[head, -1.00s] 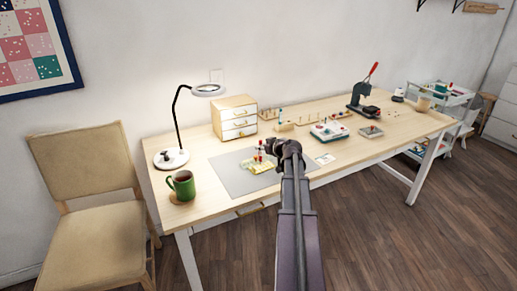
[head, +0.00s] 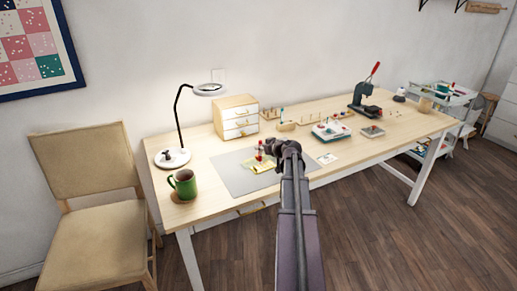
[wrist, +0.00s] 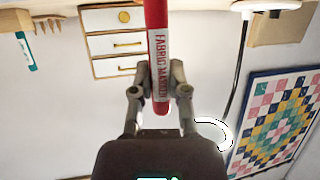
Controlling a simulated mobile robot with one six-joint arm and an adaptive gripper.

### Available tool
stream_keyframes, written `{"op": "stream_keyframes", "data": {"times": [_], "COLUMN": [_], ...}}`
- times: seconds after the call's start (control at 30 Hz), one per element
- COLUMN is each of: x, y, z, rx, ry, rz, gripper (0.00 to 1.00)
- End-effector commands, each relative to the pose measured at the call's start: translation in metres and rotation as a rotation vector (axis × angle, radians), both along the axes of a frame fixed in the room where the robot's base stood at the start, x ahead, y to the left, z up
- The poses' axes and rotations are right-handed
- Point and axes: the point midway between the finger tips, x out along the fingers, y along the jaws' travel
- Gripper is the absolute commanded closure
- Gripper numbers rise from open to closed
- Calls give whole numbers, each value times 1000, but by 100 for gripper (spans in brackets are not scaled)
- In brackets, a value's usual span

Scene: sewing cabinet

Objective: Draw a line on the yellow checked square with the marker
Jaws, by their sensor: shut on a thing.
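The yellow checked square (head: 263,167) lies on the grey mat (head: 236,178) on the table. My gripper and arm partly hide it in the head view. My gripper (head: 272,148) is over the mat's right part, close to the square. In the wrist view my gripper (wrist: 158,82) is shut on the red marker (wrist: 155,45), whose white label reads "FABRIC MARKER". The marker's upper end in that view runs out of the frame. In the head view the red marker (head: 259,152) is small above the square; I cannot tell whether its tip touches.
A green mug (head: 184,185) stands left of the mat, with a lamp (head: 173,158) behind it. A small drawer unit (head: 237,119) is at the back. A sewing kit box (head: 331,131) and a press (head: 363,98) stand to the right. The front right tabletop is mostly clear.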

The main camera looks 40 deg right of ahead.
Motion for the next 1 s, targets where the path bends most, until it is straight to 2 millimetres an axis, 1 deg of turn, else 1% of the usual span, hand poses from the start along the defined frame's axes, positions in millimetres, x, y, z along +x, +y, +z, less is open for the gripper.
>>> {"op": "stream_keyframes", "data": {"times": [0.57,1.0], "x": [0,1], "y": [2,7], "z": [0,0], "rx": [0,0], "ry": [0,0], "rz": [0,0], "gripper": [100,100]}}
